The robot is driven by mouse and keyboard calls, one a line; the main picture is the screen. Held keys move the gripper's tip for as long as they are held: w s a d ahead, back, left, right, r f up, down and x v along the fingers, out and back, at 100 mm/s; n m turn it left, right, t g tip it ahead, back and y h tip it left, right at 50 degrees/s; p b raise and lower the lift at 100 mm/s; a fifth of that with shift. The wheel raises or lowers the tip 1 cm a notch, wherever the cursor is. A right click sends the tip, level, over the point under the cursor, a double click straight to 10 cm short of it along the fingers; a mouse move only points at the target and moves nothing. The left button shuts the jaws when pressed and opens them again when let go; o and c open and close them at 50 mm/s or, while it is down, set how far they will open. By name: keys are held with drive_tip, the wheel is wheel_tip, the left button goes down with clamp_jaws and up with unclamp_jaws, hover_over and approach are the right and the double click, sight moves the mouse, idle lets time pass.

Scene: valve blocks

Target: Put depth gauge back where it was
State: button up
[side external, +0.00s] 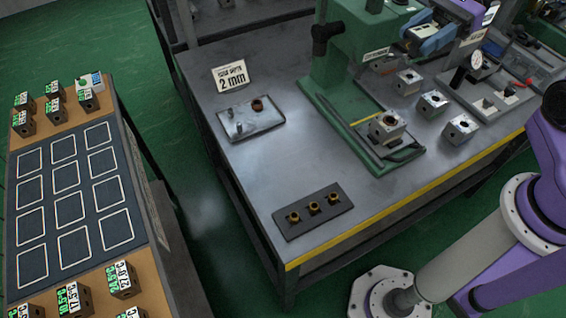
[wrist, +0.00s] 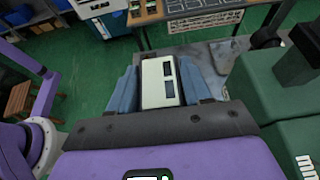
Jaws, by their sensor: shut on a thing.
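My gripper (side external: 424,38) is at the upper right of the side view, above the back of the workbench. In the wrist view its two blue fingers (wrist: 160,72) are shut on a pale box-shaped device with dark windows, which I take to be the depth gauge (wrist: 151,70). I cannot tell which spot belongs to the depth gauge.
A green press (side external: 345,55) stands beside my gripper, with a metal block (side external: 387,127) on its base. Several metal blocks (side external: 432,104) lie to its right. A black plate with brass fittings (side external: 313,211) is at the front. The bench's left middle (side external: 260,160) is clear.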

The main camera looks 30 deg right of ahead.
wheel_tip(320, 180, up, 3)
drive_tip(key=w+a, duration=0.3)
drive_tip(key=a, duration=1.1)
drive_tip(key=w+a, duration=0.3)
drive_tip(key=a, duration=1)
drive_tip(key=shift+s+f, duration=0.2)
drive_tip(key=shift+f, duration=14.55)
drive_tip(key=shift+f, duration=0.15)
drive_tip(key=o, duration=1.2)
drive_tip(key=shift+o, duration=0.2)
